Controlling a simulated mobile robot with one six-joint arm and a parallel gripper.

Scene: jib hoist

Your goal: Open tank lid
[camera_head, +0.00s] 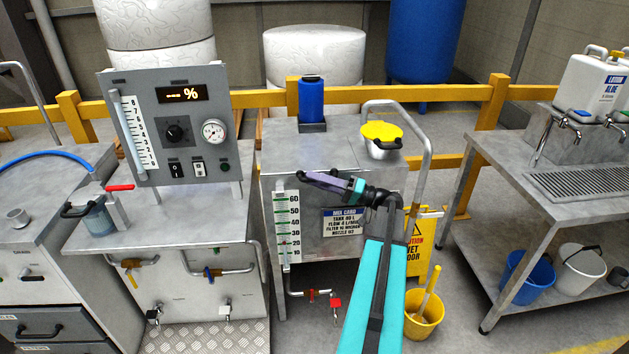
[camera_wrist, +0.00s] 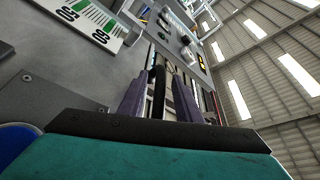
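The steel tank (camera_head: 278,150) stands in the middle of the head view, with a green-marked level scale (camera_head: 288,225) and a mix card (camera_head: 342,222) on its front. A yellow lid (camera_head: 381,130) sits over a round metal piece at the right of the tank top. It looks closed, and it is not seen in the wrist view. My gripper (camera_head: 308,176) is in front of the tank, left of and below the lid, pointing left. In the wrist view its two purple fingers (camera_wrist: 163,70) stand apart, and I see nothing gripped between them.
A blue cylinder (camera_head: 312,98) stands on the tank's back edge. A metal pipe (camera_head: 424,150) arches beside the lid on the right. A gauge panel (camera_head: 172,128) is at left, and a steel bench (camera_head: 500,160) at right. A yellow bucket (camera_head: 425,318) stands on the floor.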

